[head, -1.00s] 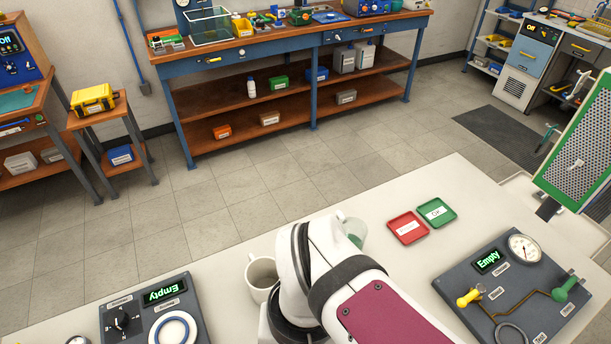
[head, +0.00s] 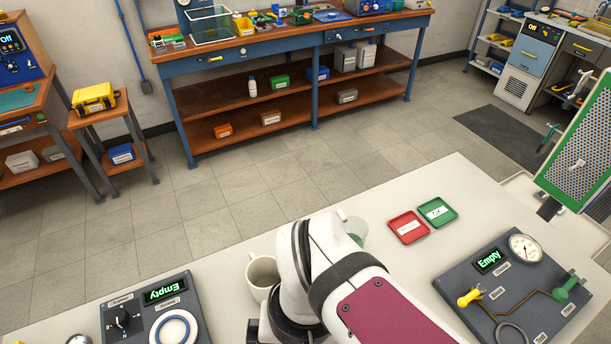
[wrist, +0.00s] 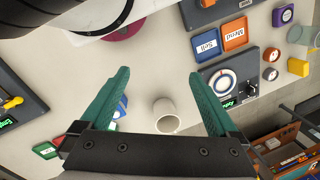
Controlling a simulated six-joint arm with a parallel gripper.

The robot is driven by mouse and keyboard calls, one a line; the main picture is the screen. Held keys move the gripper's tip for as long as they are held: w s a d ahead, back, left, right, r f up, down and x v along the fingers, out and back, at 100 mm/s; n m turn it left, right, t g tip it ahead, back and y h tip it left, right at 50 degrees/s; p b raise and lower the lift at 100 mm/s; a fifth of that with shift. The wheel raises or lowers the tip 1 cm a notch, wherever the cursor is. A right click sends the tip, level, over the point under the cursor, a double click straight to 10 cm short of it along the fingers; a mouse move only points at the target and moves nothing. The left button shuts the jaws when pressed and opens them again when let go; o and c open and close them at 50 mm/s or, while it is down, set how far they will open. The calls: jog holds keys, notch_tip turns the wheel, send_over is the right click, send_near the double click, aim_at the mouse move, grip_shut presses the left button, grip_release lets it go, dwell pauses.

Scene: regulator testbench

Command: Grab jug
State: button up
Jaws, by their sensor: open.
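A white, open-topped vessel with a side handle, which looks like the jug (head: 262,274), stands upright on the pale bench, just left of my arm in the head view. In the wrist view the white jug (wrist: 166,112) shows between my green fingers, apart from both. My gripper (wrist: 159,73) is open and empty. In the head view the fingers are hidden behind my arm. A pale green, rounded thing (head: 356,229) shows partly behind my arm; I cannot tell what it is.
A dark panel reading "Empty" (head: 160,314) lies left of the jug. Another panel with a gauge (head: 510,290) lies at the right. A red tray (head: 408,227) and a green tray (head: 437,212) sit near the far bench edge (head: 385,200). Bench between jug and left panel is clear.

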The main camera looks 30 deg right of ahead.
jog(key=w+d+r+n+h, duration=0.1)
jog(key=w+d+n, duration=0.55)
jog(key=w, duration=0.35)
jog(key=w+d+n, duration=0.6)
jog(key=w+d, duration=0.2)
jog(key=w, duration=0.2)
jog(key=w+d+f+n, duration=0.2)
jog(key=w+d+n, duration=0.1)
jog(key=d, duration=0.3)
jog(key=w+d+f+n, duration=0.3)
jog(key=d+n, duration=0.1)
jog(key=d, duration=0.1)
jog(key=shift+n+h, duration=0.25)
jog(key=shift+h, duration=0.15)
notch_tip(320, 180, down, 16)
jog(key=shift+r, duration=0.1)
jog(key=shift+w, duration=0.1)
grip_shut()
